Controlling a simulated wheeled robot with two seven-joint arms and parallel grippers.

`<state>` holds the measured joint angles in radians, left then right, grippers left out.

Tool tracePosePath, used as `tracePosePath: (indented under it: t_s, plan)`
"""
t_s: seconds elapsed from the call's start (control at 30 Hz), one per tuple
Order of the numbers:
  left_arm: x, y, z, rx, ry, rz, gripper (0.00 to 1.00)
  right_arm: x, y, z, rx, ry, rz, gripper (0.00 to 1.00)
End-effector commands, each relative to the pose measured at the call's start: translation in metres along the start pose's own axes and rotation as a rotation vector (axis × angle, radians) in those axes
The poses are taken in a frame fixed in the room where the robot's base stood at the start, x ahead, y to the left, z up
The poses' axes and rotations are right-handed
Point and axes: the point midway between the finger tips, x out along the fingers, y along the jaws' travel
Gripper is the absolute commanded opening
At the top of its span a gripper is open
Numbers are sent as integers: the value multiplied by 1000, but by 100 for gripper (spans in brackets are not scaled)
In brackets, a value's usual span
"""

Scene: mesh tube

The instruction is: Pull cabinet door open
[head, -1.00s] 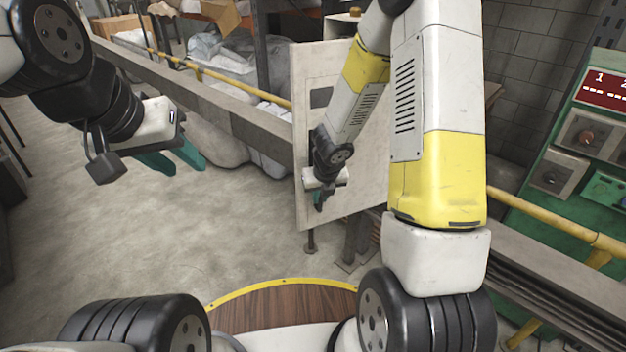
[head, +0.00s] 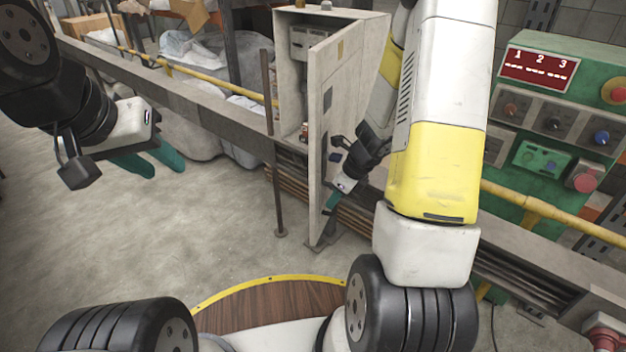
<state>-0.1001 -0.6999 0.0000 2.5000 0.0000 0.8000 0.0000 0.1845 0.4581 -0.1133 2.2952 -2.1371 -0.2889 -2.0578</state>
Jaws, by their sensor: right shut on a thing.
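A grey cabinet (head: 289,75) stands beyond the rail, right of the picture's middle. Its door (head: 345,62) stands partly open toward me, so I see its near edge and outer face. Part of the cabinet's inside shows to the left of the door. My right gripper (head: 331,203) is at the outer face of the door, near its lower edge, shut on a part of the door. What it grips there is too small to make out. My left gripper (head: 153,163) is open and empty above the floor at the left, well apart from the cabinet.
A long grey rail (head: 180,87) with a yellow pipe (head: 215,79) runs across the scene. A green control panel (head: 565,80) with knobs stands at the right. A thin post (head: 273,165) stands before the cabinet. Floor (head: 200,225) at the left is clear.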

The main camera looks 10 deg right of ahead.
Motion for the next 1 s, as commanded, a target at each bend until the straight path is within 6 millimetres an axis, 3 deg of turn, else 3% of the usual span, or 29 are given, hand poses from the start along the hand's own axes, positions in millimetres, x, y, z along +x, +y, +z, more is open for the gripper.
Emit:
tracePosePath:
  t_s: [0.53,0.57,0.67,1.0]
  plan:
    - [0,0,0,0,0,0,36,-3,-3,-6,-22,-1,10,0]
    - [0,0,0,0,0,0,36,-3,-3,-6,-22,-1,10,17]
    - [0,0,0,0,0,0,36,-3,-3,-6,-22,-1,10,34]
    - [0,0,0,0,0,0,36,-5,-3,-6,-22,0,8,34]
